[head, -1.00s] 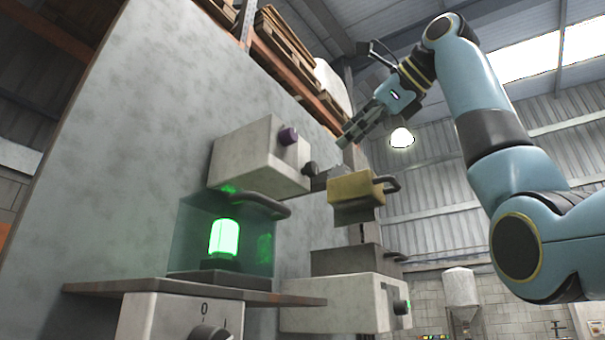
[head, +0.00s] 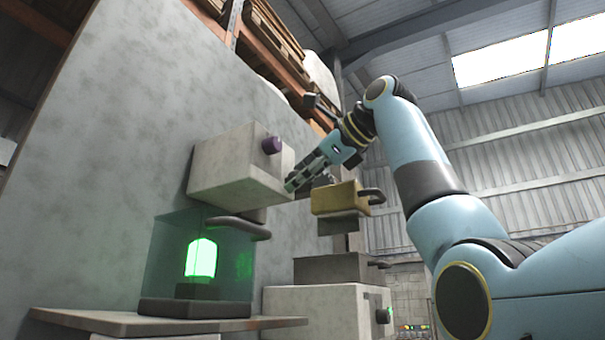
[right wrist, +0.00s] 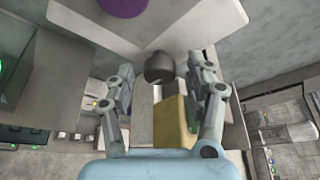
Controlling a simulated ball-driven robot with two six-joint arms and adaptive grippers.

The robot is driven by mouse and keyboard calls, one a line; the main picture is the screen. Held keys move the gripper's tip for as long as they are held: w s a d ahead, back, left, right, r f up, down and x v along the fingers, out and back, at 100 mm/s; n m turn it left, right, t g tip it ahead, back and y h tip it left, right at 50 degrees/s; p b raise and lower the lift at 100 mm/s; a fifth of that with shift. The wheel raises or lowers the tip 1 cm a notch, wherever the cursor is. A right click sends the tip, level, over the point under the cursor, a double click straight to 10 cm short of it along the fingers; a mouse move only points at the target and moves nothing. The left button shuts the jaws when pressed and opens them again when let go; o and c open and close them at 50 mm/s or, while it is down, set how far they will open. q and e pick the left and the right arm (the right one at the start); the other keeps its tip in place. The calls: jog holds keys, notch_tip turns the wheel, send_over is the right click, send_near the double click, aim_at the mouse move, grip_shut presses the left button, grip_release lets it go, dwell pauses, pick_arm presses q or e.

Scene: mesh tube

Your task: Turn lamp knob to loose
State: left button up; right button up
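A green glowing lamp (head: 201,258) stands inside a clear tinted case with a dark handle (head: 238,228). Above it is a pale box (head: 232,170) with a purple knob (head: 271,145) on its face. A dark rounded knob (right wrist: 159,67) on the same box shows in the right wrist view; in the head view my gripper hides it. I cannot tell which knob is the lamp's. My right gripper (head: 291,186) is at the box's right edge. In the right wrist view its open fingers stand either side of the dark knob, with visible gaps. My left gripper is out of view.
A yellow block (head: 338,198) with a dark handle (head: 373,196) sits just right of and below my right gripper. A shelf (head: 150,322) carries the lamp case. A large grey wall panel stands behind.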

grip_shut()
pick_arm(q)
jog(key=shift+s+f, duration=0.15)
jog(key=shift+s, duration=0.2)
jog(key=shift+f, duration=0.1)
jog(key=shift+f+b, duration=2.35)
jog(key=shift+b, duration=0.2)
pick_arm(e)
jog(key=shift+a+f+n+t, duration=0.1)
jog(key=shift+n+t, duration=0.65)
jog(key=shift+n, duration=0.6)
jog(key=shift+f+n+t, duration=0.1)
jog(key=shift+n+t, duration=0.65)
jog(key=shift+n, duration=0.6)
grip_release()
jog(key=shift+s, duration=0.1)
jog(key=shift+o, duration=0.3)
jog(key=shift+r, duration=0.1)
